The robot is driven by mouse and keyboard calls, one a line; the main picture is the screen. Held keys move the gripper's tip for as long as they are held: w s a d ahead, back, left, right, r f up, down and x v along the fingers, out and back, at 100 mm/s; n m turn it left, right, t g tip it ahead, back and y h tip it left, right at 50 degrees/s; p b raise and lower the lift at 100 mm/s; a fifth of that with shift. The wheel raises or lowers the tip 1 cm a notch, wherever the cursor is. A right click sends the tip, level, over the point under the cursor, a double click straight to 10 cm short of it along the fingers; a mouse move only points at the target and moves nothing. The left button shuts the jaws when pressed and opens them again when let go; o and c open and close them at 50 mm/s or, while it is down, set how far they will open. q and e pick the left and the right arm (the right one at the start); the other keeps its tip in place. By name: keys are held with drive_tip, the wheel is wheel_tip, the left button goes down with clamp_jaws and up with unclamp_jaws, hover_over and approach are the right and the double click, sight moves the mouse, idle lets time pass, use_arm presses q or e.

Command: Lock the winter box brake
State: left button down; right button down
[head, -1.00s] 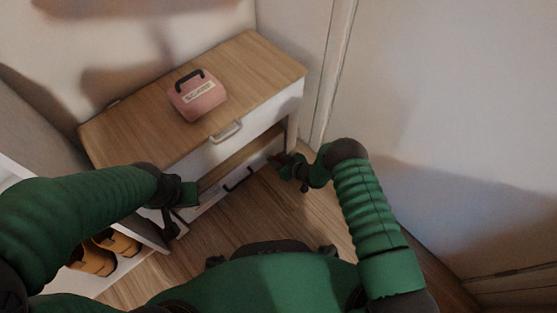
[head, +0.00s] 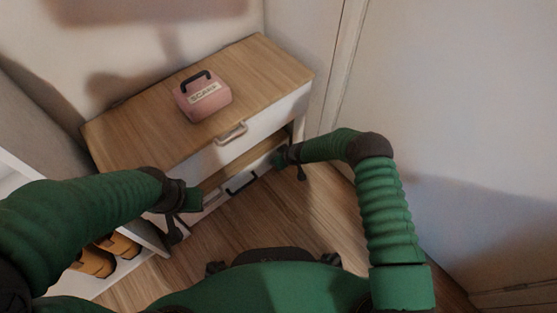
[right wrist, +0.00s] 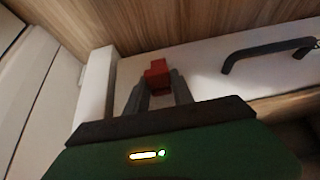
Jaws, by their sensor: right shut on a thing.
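The winter box (head: 222,199) is the low white box with a black handle (head: 241,183), standing under the wooden-topped cabinet. Its white front (right wrist: 215,70) and the handle (right wrist: 265,50) also show in the right wrist view. A small red brake piece (right wrist: 157,72) sits at the end of the front. My right gripper (right wrist: 158,88) is shut on this red piece. In the head view my right gripper (head: 283,160) is at the box's right end, and the red piece is hidden there. My left gripper (head: 178,222) is near the box's left end; its jaw opening is unclear.
The cabinet (head: 150,120) has an upper drawer with a light handle (head: 232,133). A pink case (head: 203,100) with a black handle sits on top. A white shelf with yellow-brown shoes (head: 95,262) stands at left. A pale wall is close on the right; wood floor lies in front.

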drive_tip(key=shift+w, duration=0.1)
drive_tip(key=c, duration=1.1)
unclamp_jaws()
drive_tip(key=p+v, duration=1)
drive_tip(key=v, duration=0.6)
drive_tip(key=shift+d+r, duration=0.1)
drive_tip(key=shift+r, duration=0.2)
drive_tip(key=shift+c, duration=0.2)
